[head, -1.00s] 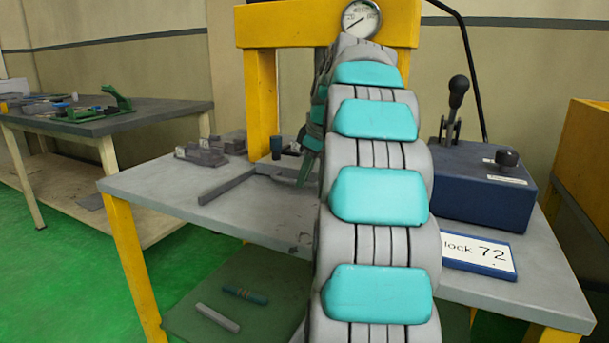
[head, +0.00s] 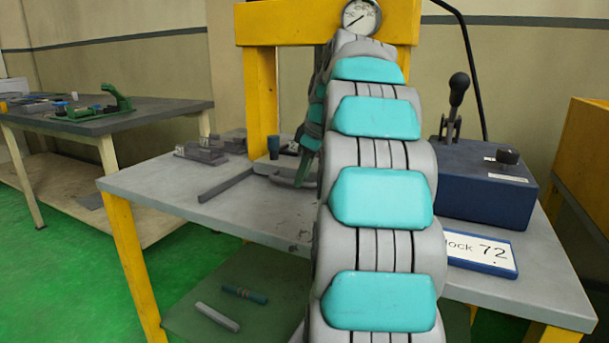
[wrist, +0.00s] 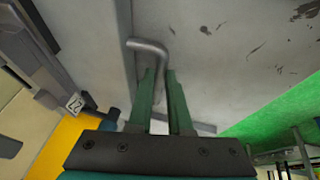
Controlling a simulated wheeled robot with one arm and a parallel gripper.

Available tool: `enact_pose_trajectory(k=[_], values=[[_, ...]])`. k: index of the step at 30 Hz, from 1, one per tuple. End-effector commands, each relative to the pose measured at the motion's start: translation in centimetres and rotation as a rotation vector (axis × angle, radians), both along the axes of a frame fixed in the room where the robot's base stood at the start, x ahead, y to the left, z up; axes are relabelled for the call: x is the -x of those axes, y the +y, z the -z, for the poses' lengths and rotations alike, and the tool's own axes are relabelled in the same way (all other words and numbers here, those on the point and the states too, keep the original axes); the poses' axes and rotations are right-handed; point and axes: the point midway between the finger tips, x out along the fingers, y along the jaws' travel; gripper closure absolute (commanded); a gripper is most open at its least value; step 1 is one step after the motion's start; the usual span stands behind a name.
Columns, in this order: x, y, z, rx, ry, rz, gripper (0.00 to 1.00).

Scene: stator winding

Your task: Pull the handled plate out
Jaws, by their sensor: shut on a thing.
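The handled plate (head: 272,166) is a light grey slab on the bench, at the foot of the yellow press frame in the head view. Its right part is hidden behind my arm. A bent grey rod handle (wrist: 150,50) shows in the wrist view. My gripper (wrist: 163,75) has two green fingers closed around this rod, close above the bench top. In the head view only one side of my gripper (head: 304,168) shows beside my arm, at the plate's front edge.
A long grey bar (head: 224,185) lies on the bench left of the plate. A blue cylinder (head: 273,146) stands by the press post (head: 262,105). A blue lever box (head: 484,190) and a sign (head: 480,253) are at right. The bench's front left is clear.

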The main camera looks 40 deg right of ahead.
Motion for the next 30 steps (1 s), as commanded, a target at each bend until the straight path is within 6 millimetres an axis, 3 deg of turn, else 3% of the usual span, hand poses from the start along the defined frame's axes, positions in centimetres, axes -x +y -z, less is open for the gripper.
enact_pose_trajectory(k=[21,30], values=[[6.4,15.3,0.2,0.000,0.001,-0.004,1.00],[8.0,19.2,0.1,-0.001,0.001,-0.003,1.00]])
